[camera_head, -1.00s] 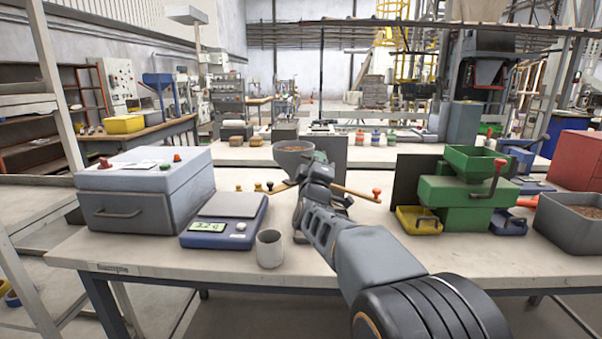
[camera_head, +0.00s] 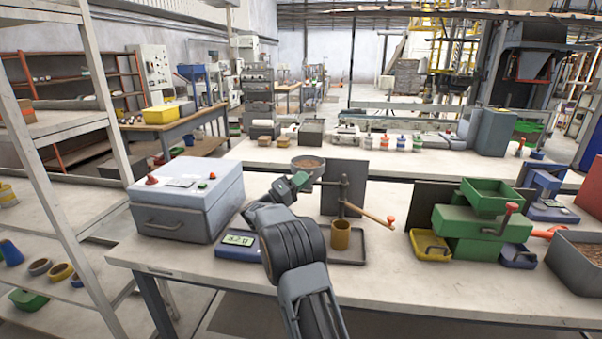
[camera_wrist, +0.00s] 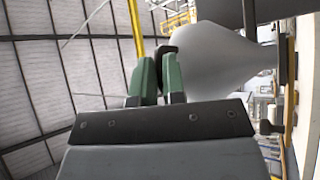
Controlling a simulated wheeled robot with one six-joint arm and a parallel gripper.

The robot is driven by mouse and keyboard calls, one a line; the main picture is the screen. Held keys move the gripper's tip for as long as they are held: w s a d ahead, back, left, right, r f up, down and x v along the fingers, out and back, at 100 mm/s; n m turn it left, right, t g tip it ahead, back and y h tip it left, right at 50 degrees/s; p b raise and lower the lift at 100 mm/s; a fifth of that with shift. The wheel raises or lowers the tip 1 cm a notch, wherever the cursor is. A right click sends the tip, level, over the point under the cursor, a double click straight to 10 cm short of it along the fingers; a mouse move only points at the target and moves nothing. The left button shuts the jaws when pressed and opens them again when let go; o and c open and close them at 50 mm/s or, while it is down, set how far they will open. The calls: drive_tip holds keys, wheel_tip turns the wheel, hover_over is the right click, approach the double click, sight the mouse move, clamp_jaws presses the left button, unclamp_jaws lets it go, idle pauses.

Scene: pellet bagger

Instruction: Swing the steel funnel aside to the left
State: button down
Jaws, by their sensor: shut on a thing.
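The steel funnel (camera_head: 308,162), a grey bowl with brown pellets in it, is at the back of the near bench, beside a dark upright panel. My gripper (camera_head: 300,181) is at the funnel's near side. In the wrist view its green fingertips (camera_wrist: 158,80) are shut around a small dark part next to the funnel's pale cone (camera_wrist: 228,62). A dark post (camera_head: 343,195) stands just right of the funnel. A brass-coloured cup (camera_head: 340,236) stands below on a dark tray (camera_head: 350,262).
A wooden lever (camera_head: 370,213) with a red knob sticks out right of the post. A green machine (camera_head: 485,220) stands further right. The dark panel (camera_head: 346,170) rises behind the post.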

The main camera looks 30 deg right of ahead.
drive_tip(key=shift+w+r+m+g+p, duration=0.35)
drive_tip(key=shift+r+m+g, duration=0.1)
drive_tip(key=shift+g, duration=0.15)
drive_tip(key=shift+r, duration=0.1)
drive_tip(key=c, duration=1.6)
unclamp_jaws()
drive_tip(key=shift+w, duration=0.1)
drive_tip(key=shift+c, duration=0.2)
drive_tip(key=o, duration=0.3)
drive_tip(key=shift+w+d, duration=0.15)
drive_tip(key=shift+o, duration=0.7)
drive_tip(key=shift+f, duration=0.3)
drive_tip(key=shift+f, duration=0.1)
drive_tip(key=b+v, duration=0.1)
drive_tip(key=v, duration=1.2)
drive_tip(key=shift+a, duration=0.45)
drive_tip(key=shift+w, duration=0.15)
